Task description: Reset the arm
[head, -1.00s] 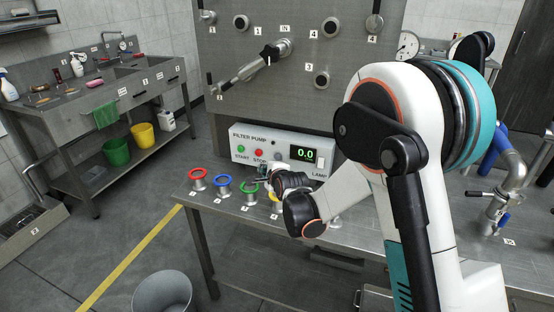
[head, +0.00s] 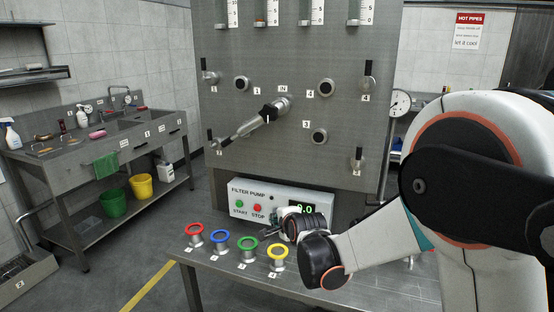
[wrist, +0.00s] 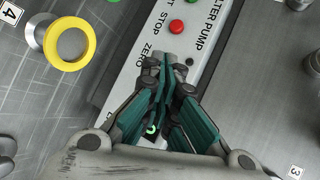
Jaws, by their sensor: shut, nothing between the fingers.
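My gripper (wrist: 165,85) shows in the wrist view with its teal fingers together and nothing between them. It hangs over the white filter pump box, close to its front, and covers part of the panel. In the head view my gripper (head: 277,222) is small, at the front of the filter pump box (head: 240,203), just right of the STOP button. My white arm reaches in from the right with a bent wrist. The box's display is partly hidden by my wrist. The red STOP button (wrist: 176,27) shows in the wrist view.
Rings in red (head: 195,230), blue (head: 219,238), green (head: 248,246) and yellow (head: 278,252) stand on the steel bench's front. A steel panel (head: 260,80) with ports and a slanted handle (head: 253,122) rises behind. A sink bench (head: 70,150) stands left, with open floor between.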

